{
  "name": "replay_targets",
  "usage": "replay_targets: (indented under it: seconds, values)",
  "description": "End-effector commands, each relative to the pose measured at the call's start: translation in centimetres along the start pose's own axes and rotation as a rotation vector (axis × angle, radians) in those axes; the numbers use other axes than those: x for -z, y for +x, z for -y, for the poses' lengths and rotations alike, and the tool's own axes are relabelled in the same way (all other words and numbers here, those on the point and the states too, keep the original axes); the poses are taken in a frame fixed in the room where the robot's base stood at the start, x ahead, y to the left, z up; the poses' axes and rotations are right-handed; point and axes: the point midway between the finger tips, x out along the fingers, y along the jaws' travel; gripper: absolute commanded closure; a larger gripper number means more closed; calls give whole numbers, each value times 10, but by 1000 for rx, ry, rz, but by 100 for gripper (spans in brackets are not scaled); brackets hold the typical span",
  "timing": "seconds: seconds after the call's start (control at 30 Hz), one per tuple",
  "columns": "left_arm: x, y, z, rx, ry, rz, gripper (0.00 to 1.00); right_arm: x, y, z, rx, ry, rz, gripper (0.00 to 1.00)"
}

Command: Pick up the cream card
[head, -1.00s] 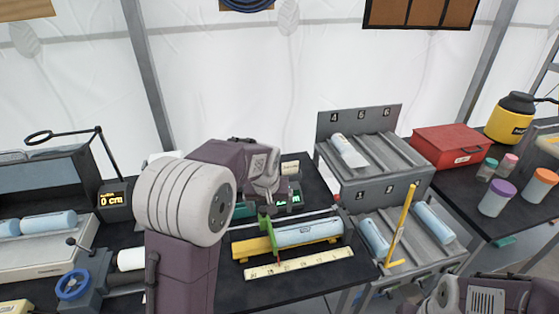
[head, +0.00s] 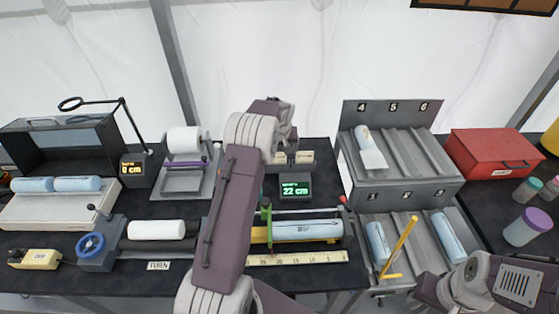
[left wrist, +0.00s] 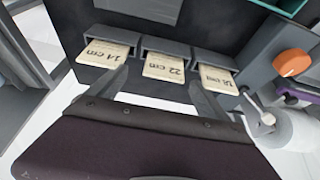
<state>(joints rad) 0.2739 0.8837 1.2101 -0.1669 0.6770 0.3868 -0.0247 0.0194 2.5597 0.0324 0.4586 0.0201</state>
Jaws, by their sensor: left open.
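Three cream cards sit side by side in dark slots in the left wrist view. They read 14 cm (left wrist: 103,50), 22 cm (left wrist: 165,67) and, less clearly, 18 cm (left wrist: 217,78). My left gripper (left wrist: 160,85) is open and empty; its two fingers point toward the cards, one on either side of the 22 cm card and apart from it. In the head view the cream cards (head: 303,157) show small beside my left gripper (head: 288,143), partly hidden by my arm. My right arm shows at the lower right; its fingers are out of view.
A display reading 22 cm (head: 295,187) stands just in front of the cards. A measuring trough with a blue roll (head: 308,230) lies nearer. A grey rack (head: 402,185) with numbered lanes stands at right, and a red box (head: 492,153) beyond it.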

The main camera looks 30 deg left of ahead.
Motion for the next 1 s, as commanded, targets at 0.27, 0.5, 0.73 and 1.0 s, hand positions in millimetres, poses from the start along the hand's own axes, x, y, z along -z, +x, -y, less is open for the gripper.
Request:
replay_targets:
  seconds: [0.27, 0.5, 0.73, 1.0]
  values:
    - [1, 38, 2, 1, -1, 1, 11, 2, -17, 0, 0, 0, 0, 64]
    - [1, 52, 2, 0, 0, -2, 11, 2, -17, 0, 0, 0, 0, 64]
    - [0, 51, 2, 0, 0, -2, 50, 2, -17, 0, 0, 0, 0, 64]
    - [0, 51, 2, 0, 0, -2, 75, 2, -17, 0, 0, 0, 0, 64]
